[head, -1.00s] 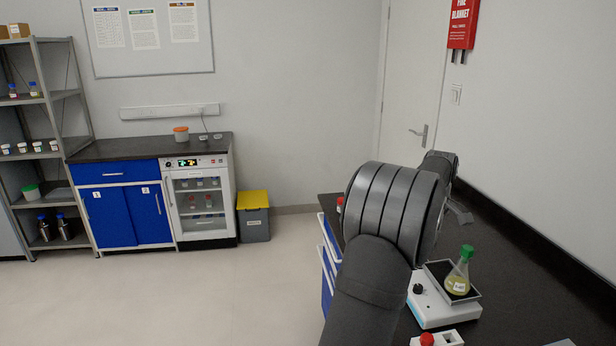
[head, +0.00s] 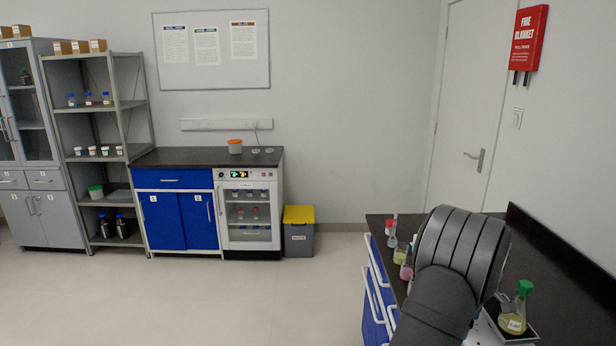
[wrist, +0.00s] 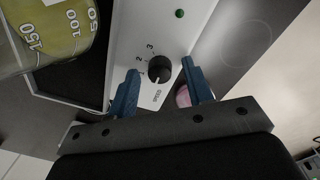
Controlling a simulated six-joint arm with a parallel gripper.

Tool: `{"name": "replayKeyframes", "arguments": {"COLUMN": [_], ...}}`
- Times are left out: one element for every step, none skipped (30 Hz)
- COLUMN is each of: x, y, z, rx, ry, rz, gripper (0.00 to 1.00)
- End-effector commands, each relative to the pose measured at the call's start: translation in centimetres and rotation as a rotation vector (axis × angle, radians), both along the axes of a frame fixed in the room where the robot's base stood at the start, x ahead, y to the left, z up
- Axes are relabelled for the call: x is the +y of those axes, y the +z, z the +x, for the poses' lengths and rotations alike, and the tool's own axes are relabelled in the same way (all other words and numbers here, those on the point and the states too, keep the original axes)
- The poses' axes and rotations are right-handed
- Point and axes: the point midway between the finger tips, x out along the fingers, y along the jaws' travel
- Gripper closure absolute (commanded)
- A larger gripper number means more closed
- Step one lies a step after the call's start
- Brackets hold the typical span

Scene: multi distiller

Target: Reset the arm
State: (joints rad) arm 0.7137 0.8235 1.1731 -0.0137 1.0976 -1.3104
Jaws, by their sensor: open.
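In the wrist view my gripper (wrist: 160,66) is open, with its two blue fingers apart and nothing held between them. The dark speed knob (wrist: 160,69) of the white stirrer (wrist: 208,20) shows between the fingers; I cannot tell whether they touch it. A flask of yellow liquid (wrist: 45,35) with volume marks is at the upper left. In the head view my own dark arm stands over the right bench and hides the gripper. The green-capped flask (head: 514,318) sits on the stirrer plate at the lower right.
Several small vessels, including one with yellow-green liquid (head: 400,254) and a pink one (head: 406,272), stand on the bench (head: 560,262) left of my arm. A pink object (wrist: 183,97) shows behind the right finger. The floor (head: 280,305) at left is clear.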

Motion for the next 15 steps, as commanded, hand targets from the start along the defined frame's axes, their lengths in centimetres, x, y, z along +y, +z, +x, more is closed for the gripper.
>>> {"name": "replayKeyframes", "arguments": {"x": [0.0,0.0,0.0,0.0,0.0,0.0,0.0,0.0,0.0,0.0,0.0,0.0,0.0,0.0,0.0], "y": [0.0,0.0,0.0,0.0,0.0,0.0,0.0,0.1,0.2,0.3,0.5,0.8,1.1,1.5,2.1], "z": [0.0,0.0,0.0,0.0,0.0,0.0,0.0,0.0,0.0,0.0,0.0,0.0,0.0,0.0,0.0], "rx": [0.0,0.0,0.0,0.0,0.0,0.0,0.0,0.0,0.0,0.0,0.0,-0.001,-0.001,-0.002,-0.003], "ry": [-0.002,-0.003,-0.003,-0.003,-0.003,-0.003,-0.003,-0.003,-0.002,-0.002,-0.002,-0.001,0.0,0.0,0.0], "rz": [0.0,0.0,0.0,0.0,0.0,0.0,0.0,0.0,0.0,0.0,0.0,-0.001,-0.001,-0.001,-0.002], "gripper": [0.54,0.54,0.54,0.54,0.54,0.54,0.54,0.54,0.54,0.54,0.54,0.54,0.54,0.54,0.54]}}
